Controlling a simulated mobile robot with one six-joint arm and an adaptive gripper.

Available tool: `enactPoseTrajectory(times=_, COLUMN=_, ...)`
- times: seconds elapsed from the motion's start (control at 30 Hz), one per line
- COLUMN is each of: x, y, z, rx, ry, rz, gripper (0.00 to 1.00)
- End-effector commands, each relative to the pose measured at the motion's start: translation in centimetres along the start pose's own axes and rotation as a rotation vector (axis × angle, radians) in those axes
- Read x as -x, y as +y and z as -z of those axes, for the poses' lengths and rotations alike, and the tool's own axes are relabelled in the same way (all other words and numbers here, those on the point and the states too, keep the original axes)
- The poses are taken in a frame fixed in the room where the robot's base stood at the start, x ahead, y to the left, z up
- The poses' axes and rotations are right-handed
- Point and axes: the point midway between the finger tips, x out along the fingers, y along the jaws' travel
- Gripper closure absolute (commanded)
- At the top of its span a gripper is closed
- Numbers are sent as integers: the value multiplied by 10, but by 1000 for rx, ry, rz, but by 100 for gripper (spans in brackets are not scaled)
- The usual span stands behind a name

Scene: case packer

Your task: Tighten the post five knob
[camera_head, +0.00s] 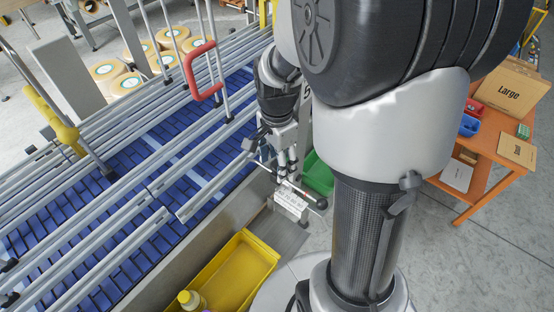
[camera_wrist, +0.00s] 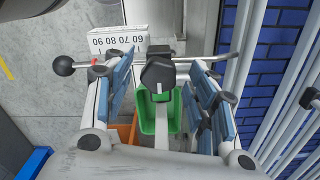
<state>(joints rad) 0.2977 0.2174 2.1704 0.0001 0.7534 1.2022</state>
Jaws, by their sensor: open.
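A black knob (camera_wrist: 157,73) sits on a thin metal rod in the wrist view. In the head view my gripper (camera_head: 287,170) is at the conveyor's side, just above the scale plate (camera_head: 290,203). The knob cannot be told apart there. The frames do not show which post this is.
Metal guide rails (camera_head: 110,190) run along the blue conveyor (camera_head: 190,150). A green bin (camera_head: 318,176) is below my gripper, and a yellow tray (camera_head: 240,268) stands nearer. An orange table (camera_head: 487,150) with boxes is at the right. A red handle (camera_head: 190,72) rises over the rails.

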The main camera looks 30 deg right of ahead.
Motion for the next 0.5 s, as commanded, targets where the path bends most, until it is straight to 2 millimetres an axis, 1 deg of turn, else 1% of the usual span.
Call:
enactPoseTrajectory(times=0.17, x=1, y=0, z=0, rx=0, ry=0, rz=0, gripper=48)
enactPoseTrajectory(times=0.27, x=7, y=0, z=0, rx=1, ry=1, rz=2, gripper=48)
enactPoseTrajectory(times=0.37, x=22, y=-1, z=0, rx=1, ry=2, rz=5, gripper=48)
enactPoseTrajectory(times=0.5, x=52, y=-1, z=0, rx=0, ry=3, rz=7, gripper=48)
